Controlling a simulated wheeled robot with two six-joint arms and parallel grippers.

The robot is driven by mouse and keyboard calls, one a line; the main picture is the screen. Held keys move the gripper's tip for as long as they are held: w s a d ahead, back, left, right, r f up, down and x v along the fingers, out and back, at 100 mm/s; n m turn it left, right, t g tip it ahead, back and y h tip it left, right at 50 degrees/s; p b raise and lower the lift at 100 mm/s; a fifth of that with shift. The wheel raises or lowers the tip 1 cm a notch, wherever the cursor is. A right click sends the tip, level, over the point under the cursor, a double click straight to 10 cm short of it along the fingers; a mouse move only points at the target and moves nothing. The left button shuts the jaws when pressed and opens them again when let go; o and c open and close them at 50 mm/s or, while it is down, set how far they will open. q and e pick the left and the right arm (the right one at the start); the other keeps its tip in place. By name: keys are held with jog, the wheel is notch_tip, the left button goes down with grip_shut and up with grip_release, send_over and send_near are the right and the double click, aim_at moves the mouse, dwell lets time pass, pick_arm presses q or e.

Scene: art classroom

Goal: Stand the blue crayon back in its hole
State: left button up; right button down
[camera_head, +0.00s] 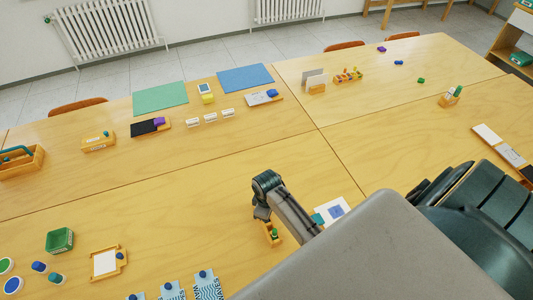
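No blue crayon can be made out for certain. A small blue piece (398,62) lies on the far table, too small to identify. A wooden rack with small coloured pieces (348,76) stands nearby at the back. A small wooden holder with a green piece (271,235) stands on the near table. What seems to be my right gripper (262,212) points down just above or beside this holder; its arm comes in from the lower right. Its fingers are too small and dark to show whether they are open or hold anything. My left gripper is out of view.
A purple piece (381,49) and a green piece (420,80) lie on the far table. A green box (60,240) stands at the left. The middle left tabletop is clear.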

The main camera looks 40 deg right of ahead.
jog(key=c, duration=1.3)
grip_release()
jog(key=shift+o, duration=1)
jog(key=shift+r, duration=0.1)
jog(key=shift+r, duration=2.9)
